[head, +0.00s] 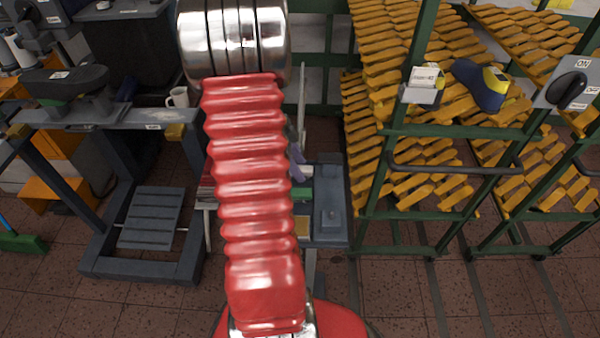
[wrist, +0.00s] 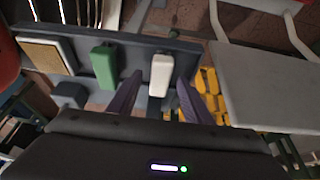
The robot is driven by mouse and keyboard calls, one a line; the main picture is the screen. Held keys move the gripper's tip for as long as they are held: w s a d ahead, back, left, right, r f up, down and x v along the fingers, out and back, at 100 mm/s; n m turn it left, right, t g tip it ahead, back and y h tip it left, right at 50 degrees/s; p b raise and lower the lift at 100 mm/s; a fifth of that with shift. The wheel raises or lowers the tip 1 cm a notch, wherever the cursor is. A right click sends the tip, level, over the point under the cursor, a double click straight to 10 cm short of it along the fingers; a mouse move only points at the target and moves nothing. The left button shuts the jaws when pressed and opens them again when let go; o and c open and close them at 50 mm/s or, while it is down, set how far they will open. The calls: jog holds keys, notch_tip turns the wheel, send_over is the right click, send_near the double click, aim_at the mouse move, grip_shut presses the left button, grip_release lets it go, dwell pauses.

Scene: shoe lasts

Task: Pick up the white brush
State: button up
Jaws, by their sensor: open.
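The white brush (wrist: 160,75) shows in the wrist view as a pale block on a dark grey bench top (wrist: 137,50), near its edge. My gripper (wrist: 159,80) is open, with its two purple fingers apart. In the picture the brush appears between the fingertips, beyond them; I cannot tell how much gap is left, and nothing is held. A green block (wrist: 104,66) lies on the bench left of the brush. In the head view my red arm hides most of the gripper and I cannot make out the brush.
A tan pad (wrist: 48,56) lies left on the bench. A light grey panel (wrist: 265,80) stands close on the right. In the head view, yellow slatted racks (head: 410,90) stand right, and a machine stand with a white mug (head: 179,97) stands left.

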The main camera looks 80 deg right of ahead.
jog(key=shift+x, duration=0.85)
jog(key=shift+c, duration=0.4)
jog(key=c, duration=1.1)
